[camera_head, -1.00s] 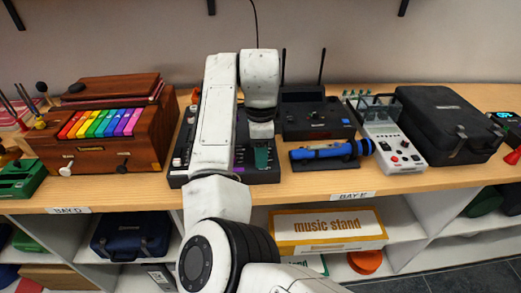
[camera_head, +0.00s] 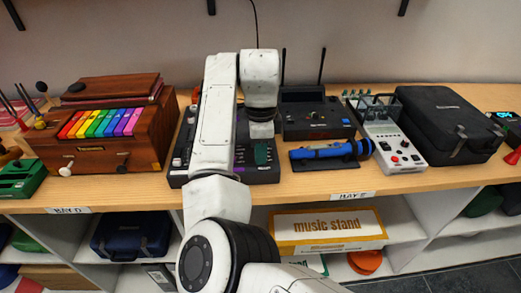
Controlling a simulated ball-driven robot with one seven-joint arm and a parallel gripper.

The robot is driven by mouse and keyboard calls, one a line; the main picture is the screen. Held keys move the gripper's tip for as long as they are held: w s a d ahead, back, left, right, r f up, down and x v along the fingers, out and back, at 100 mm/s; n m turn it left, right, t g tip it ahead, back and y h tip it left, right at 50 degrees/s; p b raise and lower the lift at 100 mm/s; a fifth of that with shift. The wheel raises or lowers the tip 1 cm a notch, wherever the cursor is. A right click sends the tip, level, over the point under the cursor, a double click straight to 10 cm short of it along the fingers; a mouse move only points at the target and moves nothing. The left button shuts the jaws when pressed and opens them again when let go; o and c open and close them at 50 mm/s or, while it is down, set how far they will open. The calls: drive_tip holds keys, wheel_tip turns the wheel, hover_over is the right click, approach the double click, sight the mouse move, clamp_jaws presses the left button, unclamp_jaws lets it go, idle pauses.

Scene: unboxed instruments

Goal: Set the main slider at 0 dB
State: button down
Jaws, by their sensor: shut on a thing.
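A dark mixer (camera_head: 262,175) lies on the wooden bench, largely covered by my arm. A row of small knobs shows along its left edge. My gripper (camera_head: 262,155), with dark green fingers, points down over the right part of the mixer. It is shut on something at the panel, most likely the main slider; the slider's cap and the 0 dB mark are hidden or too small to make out.
A wooden instrument with rainbow keys (camera_head: 103,123) stands left of the mixer. A black receiver with two antennas (camera_head: 315,113), a blue cylinder on a stand (camera_head: 322,152), a light-coloured console (camera_head: 400,150) and a black case (camera_head: 447,122) stand to the right.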

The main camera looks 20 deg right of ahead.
drive_tip(key=shift+w+d, duration=0.2)
drive_tip(key=shift+w, duration=0.55)
drive_tip(key=shift+w+d, duration=0.25)
drive_tip(key=shift+w, duration=0.45)
drive_tip(key=shift+w+d, duration=0.2)
drive_tip(key=shift+w, duration=0.55)
drive_tip(key=c, duration=1.1)
unclamp_jaws()
wheel_tip(320, 180, up, 11)
drive_tip(key=shift+f, duration=0.1)
